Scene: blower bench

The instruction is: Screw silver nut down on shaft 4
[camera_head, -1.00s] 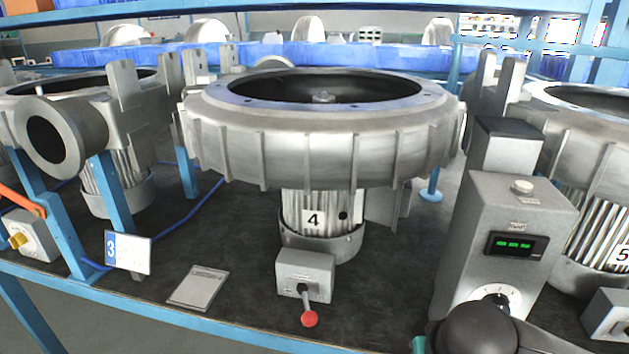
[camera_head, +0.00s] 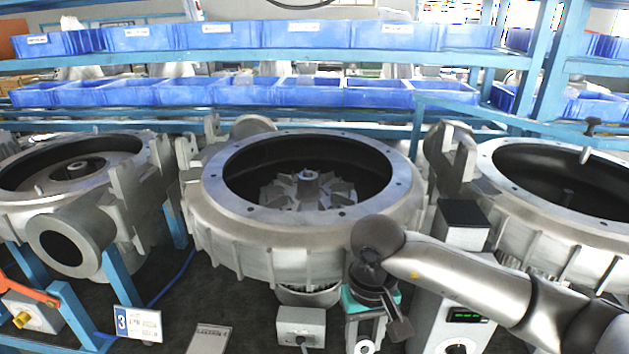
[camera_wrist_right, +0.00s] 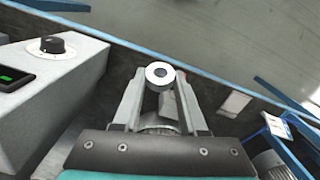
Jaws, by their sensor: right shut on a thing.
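The middle blower housing (camera_head: 225,232) is open at the top. Inside it a finned silver impeller (camera_head: 285,192) surrounds the upright central shaft (camera_head: 308,177); no nut can be made out on it at this size. My right gripper (camera_head: 367,333) is low in front of this housing, outside it. It is shut on the silver nut (camera_head: 366,347), a small ring with a dark hole. In the right wrist view the nut (camera_wrist_right: 160,73) sits between the fingertips. My left gripper is not in view.
Similar blowers stand at left (camera_head: 75,183) and right (camera_head: 565,185). A grey control box with a green display (camera_head: 467,316) is right of my gripper. A switch box (camera_head: 300,326) sits below the middle blower. Blue bins (camera_head: 320,95) line the shelves behind.

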